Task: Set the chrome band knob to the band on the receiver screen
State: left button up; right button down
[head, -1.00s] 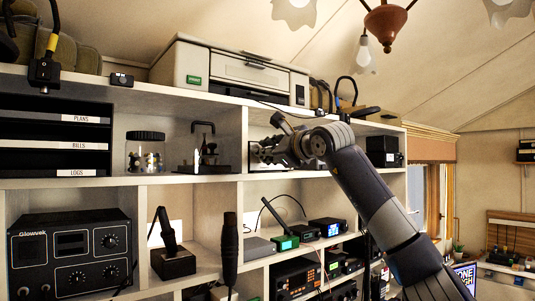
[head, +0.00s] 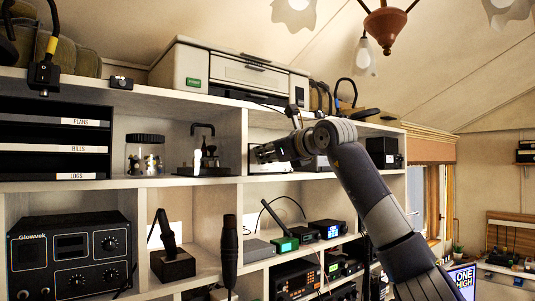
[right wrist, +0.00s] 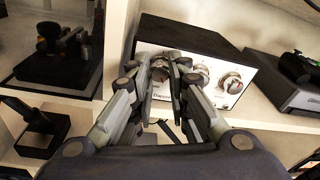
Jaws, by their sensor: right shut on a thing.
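A box (right wrist: 190,62) with a dark top, a pale front and several round chrome knobs stands on a shelf in the right wrist view. My right gripper (right wrist: 168,70) is shut on the leftmost chrome knob (right wrist: 159,72), which its fingers partly hide. A middle knob (right wrist: 201,76) and a right knob (right wrist: 231,83) are free. I cannot read the knob markings. In the head view, my right gripper (head: 258,153) is at the upper middle cubby and covers most of the box. A small receiver with a lit blue screen (head: 333,230) is one shelf below; its text is too small to read.
White shelf dividers (head: 231,140) border the cubby on the left. A telegraph key (head: 204,155) stands left of it. In the right wrist view, a grey device (right wrist: 290,88) sits close to the box's right. A green-fronted unit (head: 285,244) stands on the shelf below.

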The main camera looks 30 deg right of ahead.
dwell(0.3)
jog(key=c, duration=1.5)
grip_release()
jog(key=s, duration=0.8)
jog(key=s+r, duration=0.1)
jog(key=s, duration=0.3)
jog(key=shift+a+r, duration=0.1)
